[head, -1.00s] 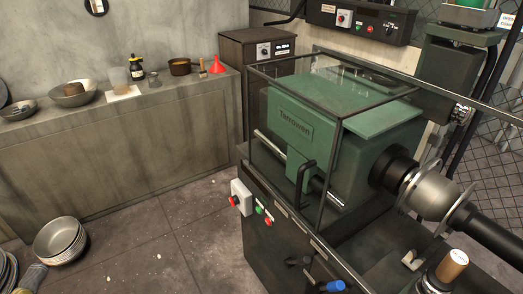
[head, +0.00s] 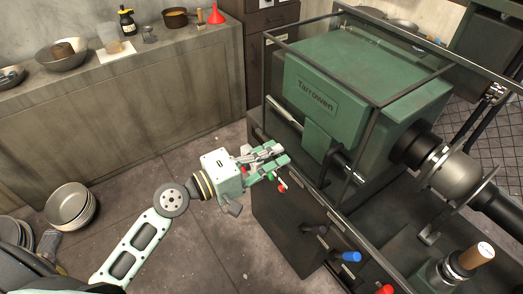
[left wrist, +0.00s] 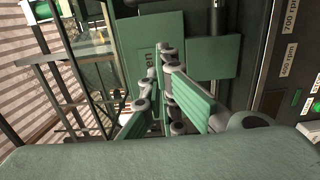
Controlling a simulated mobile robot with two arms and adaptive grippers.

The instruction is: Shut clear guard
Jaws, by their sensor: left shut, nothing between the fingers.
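The clear guard (head: 319,72) is a see-through box with a dark frame. It stands around the green headstock marked Tarrowen (head: 316,97). Its front post and black handle (head: 360,162) are on the right side. A grey bowl (head: 458,176) on the spindle sits to the right, outside the guard. My left gripper (head: 282,158) is shut and empty, in front of the machine's front-left side, apart from the handle. In the left wrist view its fingers (left wrist: 164,62) point towards the green headstock. My right gripper is out of view.
Red (head: 384,290) and blue (head: 350,257) knobs stick up at the machine's front. A wooden-topped post (head: 478,254) stands at lower right. A bench (head: 130,120) with bowls and a red funnel (head: 217,14) is behind left. Stacked bowls (head: 70,207) are on the floor.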

